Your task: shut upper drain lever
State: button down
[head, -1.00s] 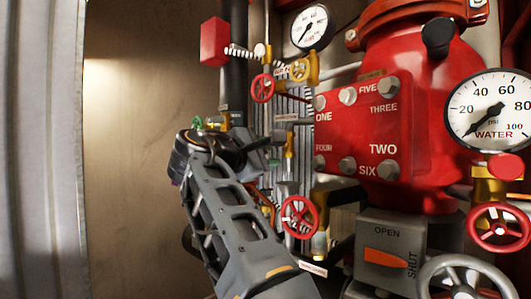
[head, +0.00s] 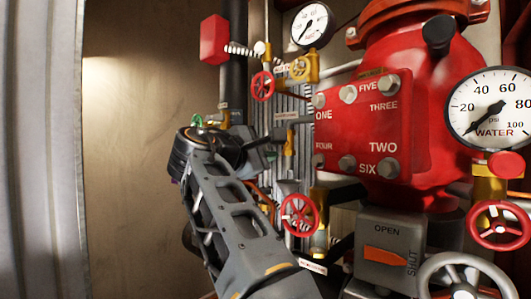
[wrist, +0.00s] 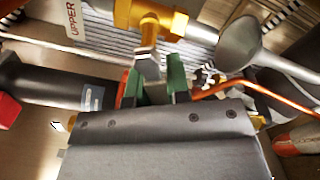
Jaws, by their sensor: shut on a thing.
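The upper drain valve is a yellow body (wrist: 155,17) at the top of the wrist view, beside a plate reading UPPER (wrist: 72,18). Its pale metal lever (wrist: 147,62) hangs down from the body towards my gripper (wrist: 152,88). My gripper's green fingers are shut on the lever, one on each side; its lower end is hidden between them. In the head view the yellow valve (head: 289,145) shows small, just right of my dark wrist, and the fingers are hard to make out.
A copper-orange tube (wrist: 245,85) and a grey round-ended part (wrist: 240,42) are close on the right in the wrist view. In the head view, a red handwheel (head: 300,214) is below the valve and a red plate (head: 362,125) stands to its right. Bare wall (head: 130,170) lies left.

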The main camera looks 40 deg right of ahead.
jog(key=shift+w+r+m, duration=0.1)
jog(key=shift+r+m, duration=0.15)
jog(key=shift+m, duration=0.45)
jog(key=shift+w+r+m, duration=0.1)
jog(key=shift+r+m, duration=0.1)
jog(key=shift+m, duration=0.5)
jog(key=shift+r+m, duration=0.25)
jog(key=shift+m, duration=0.45)
jog(key=shift+r+m, duration=0.2)
jog(key=shift+m, duration=0.5)
jog(key=c, duration=1.1)
grip_release()
jog(key=shift+r, duration=0.1)
jog(key=shift+a, duration=0.1)
jog(key=a, duration=0.4)
jog(key=s+a+b, duration=0.1)
jog(key=a, duration=0.4)
jog(key=s+a, duration=0.1)
jog(key=a, duration=0.3)
jog(key=shift+s+a, duration=0.2)
jog(key=shift+a, duration=0.05)
